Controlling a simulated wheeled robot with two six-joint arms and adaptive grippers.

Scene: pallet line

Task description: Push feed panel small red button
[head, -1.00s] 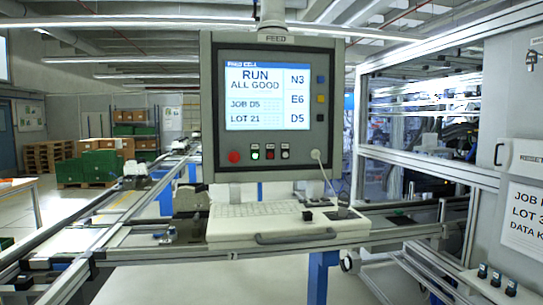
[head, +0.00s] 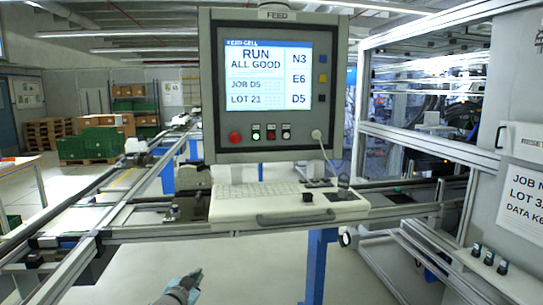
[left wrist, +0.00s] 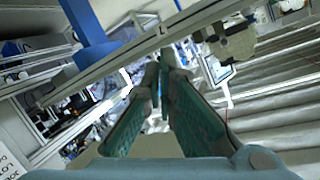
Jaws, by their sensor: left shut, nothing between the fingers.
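The feed panel (head: 210,85) is a grey box with a lit screen, facing me in the head view. A larger red knob (head: 235,137) sits left of the row. My left gripper (head: 198,274) is low at the bottom, well below and apart from the panel. It is shut and empty; its teal fingers (left wrist: 163,68) show in the left wrist view. My right gripper is out of view.
A white keyboard shelf (head: 290,212) with a front handle juts out below the panel. A cable hangs from the panel's lower right. Rails (head: 150,234) run left of the shelf. A framed machine cell (head: 410,145) stands at right. Open floor lies below the shelf.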

